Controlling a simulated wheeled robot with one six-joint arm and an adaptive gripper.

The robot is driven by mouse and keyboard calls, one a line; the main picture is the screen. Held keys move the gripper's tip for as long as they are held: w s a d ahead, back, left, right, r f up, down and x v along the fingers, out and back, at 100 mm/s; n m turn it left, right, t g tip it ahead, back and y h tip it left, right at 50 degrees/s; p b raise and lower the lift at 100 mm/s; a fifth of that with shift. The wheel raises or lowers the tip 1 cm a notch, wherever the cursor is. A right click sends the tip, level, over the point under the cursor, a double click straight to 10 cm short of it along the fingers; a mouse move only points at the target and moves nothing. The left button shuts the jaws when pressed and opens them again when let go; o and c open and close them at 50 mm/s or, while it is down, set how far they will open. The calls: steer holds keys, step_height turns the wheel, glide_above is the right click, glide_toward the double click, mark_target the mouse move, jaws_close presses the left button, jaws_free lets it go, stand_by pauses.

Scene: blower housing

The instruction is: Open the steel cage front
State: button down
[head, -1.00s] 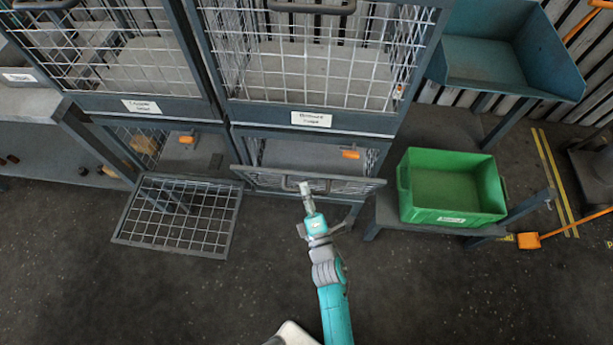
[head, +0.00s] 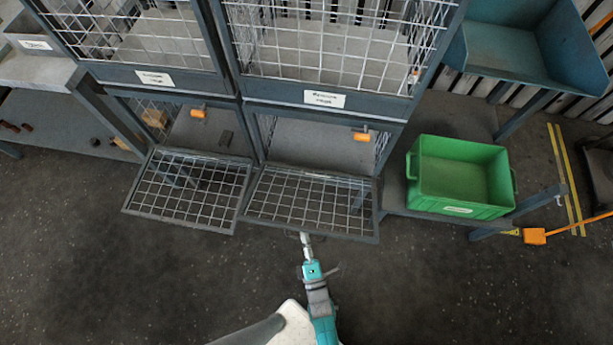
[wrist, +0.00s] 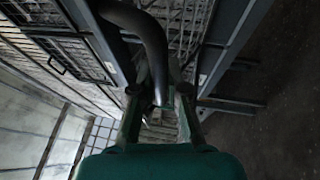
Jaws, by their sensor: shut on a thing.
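The steel cage front (head: 340,232) is a wire-mesh panel in a grey frame, on the lower right cage bay. It is folded down and out, lying close to level, with the bay open behind it. My gripper (head: 305,240) is at the panel's front edge. In the wrist view my gripper (wrist: 160,95) is shut on a dark curved handle (wrist: 150,28), which runs between the fingers. In the head view the handle is hidden under the panel's edge.
A second mesh front (head: 180,221) hangs folded down at the left. Orange latches (head: 362,137) show in both lower bays. A green bin (head: 460,180) stands on a low shelf at the right. The dark floor in front is clear.

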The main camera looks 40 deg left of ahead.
step_height(320, 180, down, 7)
steer(key=shift+s+d+r, duration=0.15)
steer(key=shift+s+d, duration=0.05)
steer(key=shift+s, duration=0.25)
stand_by(0.5)
steer(key=c, duration=1.2)
jaws_free()
steer(key=v, duration=1.2)
steer(key=shift+d, duration=0.1)
